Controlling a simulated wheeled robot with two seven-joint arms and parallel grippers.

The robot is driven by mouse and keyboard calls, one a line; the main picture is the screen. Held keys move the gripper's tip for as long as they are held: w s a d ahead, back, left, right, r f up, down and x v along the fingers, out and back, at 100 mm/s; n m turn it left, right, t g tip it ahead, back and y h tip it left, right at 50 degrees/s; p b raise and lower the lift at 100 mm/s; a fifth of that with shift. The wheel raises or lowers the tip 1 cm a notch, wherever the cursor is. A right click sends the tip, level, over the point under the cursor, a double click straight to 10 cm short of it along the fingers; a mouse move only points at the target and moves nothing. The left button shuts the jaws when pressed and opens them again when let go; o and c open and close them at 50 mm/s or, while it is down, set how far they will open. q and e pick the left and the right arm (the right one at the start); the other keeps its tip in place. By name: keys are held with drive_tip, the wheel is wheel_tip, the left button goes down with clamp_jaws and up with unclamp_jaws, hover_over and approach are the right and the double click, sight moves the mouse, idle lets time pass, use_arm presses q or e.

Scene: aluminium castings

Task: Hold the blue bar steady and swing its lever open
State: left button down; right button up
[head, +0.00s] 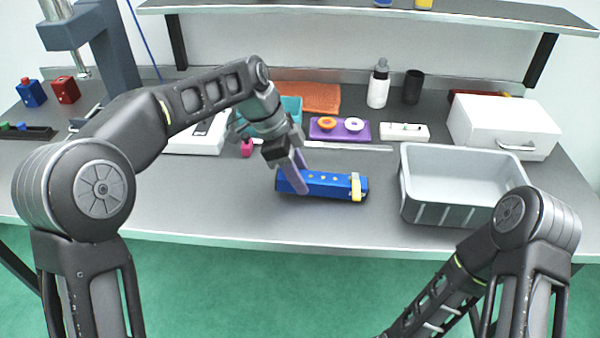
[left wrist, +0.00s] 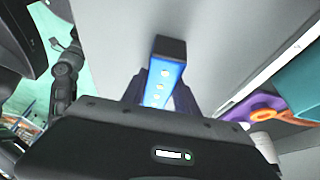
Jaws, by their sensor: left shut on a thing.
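My left gripper (head: 295,175) is shut on the left part of the bar from above. In the left wrist view the bar (left wrist: 163,82) lies between the two fingers, its far end dark. My right gripper is out of view; only the right arm shows at the lower right of the head view.
A grey bin (head: 420,207) stands right of the bar, with a white box (head: 503,125) behind it. A purple tray (head: 340,130) with rings, a white block (head: 404,131) and a bottle (head: 378,84) are further back. Bench space in front of the bar is narrow but clear.

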use_arm(q)
drive_tip(key=shift+f+b, duration=0.3)
drive_tip(key=shift+f, duration=0.35)
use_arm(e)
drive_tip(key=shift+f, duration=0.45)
use_arm(q)
drive_tip(key=shift+f, duration=0.2)
drive_tip(key=shift+s, duration=0.1)
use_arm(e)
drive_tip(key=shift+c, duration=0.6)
